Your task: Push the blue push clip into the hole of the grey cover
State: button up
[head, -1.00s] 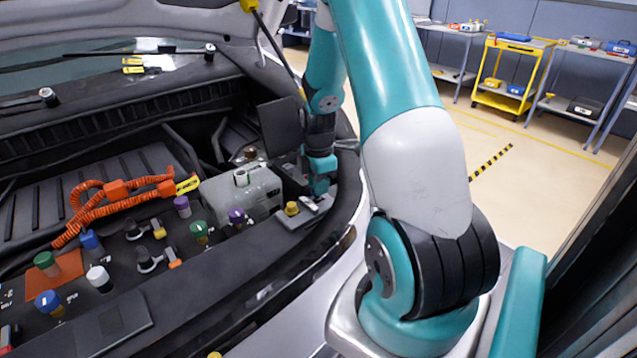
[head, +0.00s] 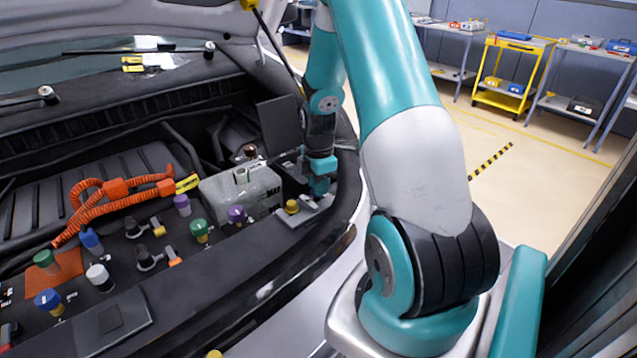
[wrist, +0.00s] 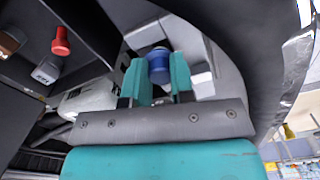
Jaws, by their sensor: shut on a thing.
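The blue push clip (wrist: 159,65) is held between the two teal fingertips of my gripper (wrist: 159,77) in the wrist view. My gripper is shut on it. The grey cover (wrist: 222,72) lies beyond the fingers in that view, and the clip hides part of it. I cannot make out the hole or whether the clip's tip touches the cover. In the head view my gripper (head: 320,180) is low over the right side of the engine bay, at the far end of a light grey panel (head: 308,215). The clip cannot be made out there.
A pale grey tank (head: 240,190) stands left of my gripper. A yellow cap (head: 291,206) is close in front of it. A dark upright panel (head: 280,125) stands just behind. The curved body edge (head: 345,210) runs along the right. Several coloured caps and orange cables fill the left.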

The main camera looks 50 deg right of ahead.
jog(key=shift+f, duration=0.4)
jog(key=o, duration=1)
jog(key=shift+r, duration=0.1)
notch_tip(320, 180, up, 17)
jog(key=shift+r+b, duration=0.15)
jog(key=shift+b, duration=0.35)
